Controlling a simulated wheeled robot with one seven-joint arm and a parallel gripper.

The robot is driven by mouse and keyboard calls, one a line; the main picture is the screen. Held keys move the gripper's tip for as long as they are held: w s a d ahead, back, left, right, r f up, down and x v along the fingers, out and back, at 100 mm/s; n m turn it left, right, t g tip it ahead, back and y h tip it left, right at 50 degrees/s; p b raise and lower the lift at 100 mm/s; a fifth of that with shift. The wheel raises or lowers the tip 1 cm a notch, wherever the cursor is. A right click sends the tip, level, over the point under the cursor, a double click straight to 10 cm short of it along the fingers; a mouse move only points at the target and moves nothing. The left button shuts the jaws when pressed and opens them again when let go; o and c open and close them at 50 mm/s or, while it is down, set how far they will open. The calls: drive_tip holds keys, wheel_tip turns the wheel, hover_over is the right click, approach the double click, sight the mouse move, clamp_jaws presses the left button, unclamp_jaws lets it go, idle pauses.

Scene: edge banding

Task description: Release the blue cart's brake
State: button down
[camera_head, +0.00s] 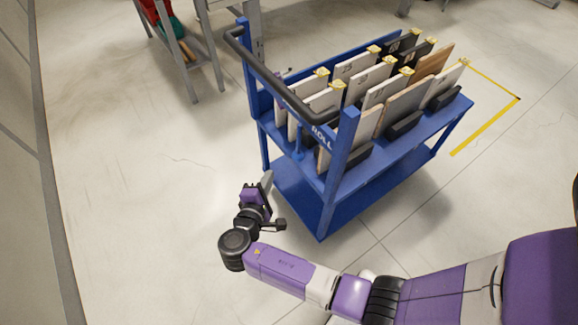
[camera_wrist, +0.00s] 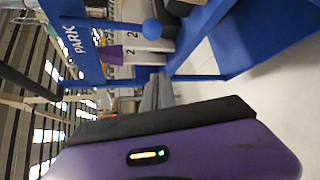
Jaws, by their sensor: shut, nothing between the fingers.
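The blue cart (camera_head: 345,205) stands at the upper middle of the head view, loaded with panels. In the wrist view the cart's blue end bar (camera_wrist: 84,70) carries the word PARK. A blue ball knob (camera_wrist: 152,28) sits near that bar; in the head view the knob (camera_head: 298,154) hangs below the bar. I cannot tell which marking it is set to. My gripper (camera_head: 267,180) is shut and empty, low beside the cart's near end and apart from the knob. Its fingers (camera_wrist: 157,92) also show in the wrist view.
A black push handle (camera_head: 270,78) bends out from the cart's end above the bar. The cart's lower shelf (camera_head: 300,195) is close to my gripper. A grey table (camera_head: 205,55) stands behind left. The floor to the left is clear.

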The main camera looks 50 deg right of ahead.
drive_tip(key=x, duration=1)
drive_tip(key=shift+s+d+r+p, duration=0.1)
drive_tip(key=shift+s+r+p, duration=0.15)
drive_tip(key=shift+s, duration=0.35)
drive_tip(key=shift+s+d+r+p, duration=0.15)
drive_tip(key=shift+s+r+p, duration=0.15)
drive_tip(key=shift+s, duration=0.3)
drive_tip(key=shift+s+d+r+p, duration=0.1)
drive_tip(key=shift+s+r+p, duration=0.15)
drive_tip(key=shift+s, duration=0.4)
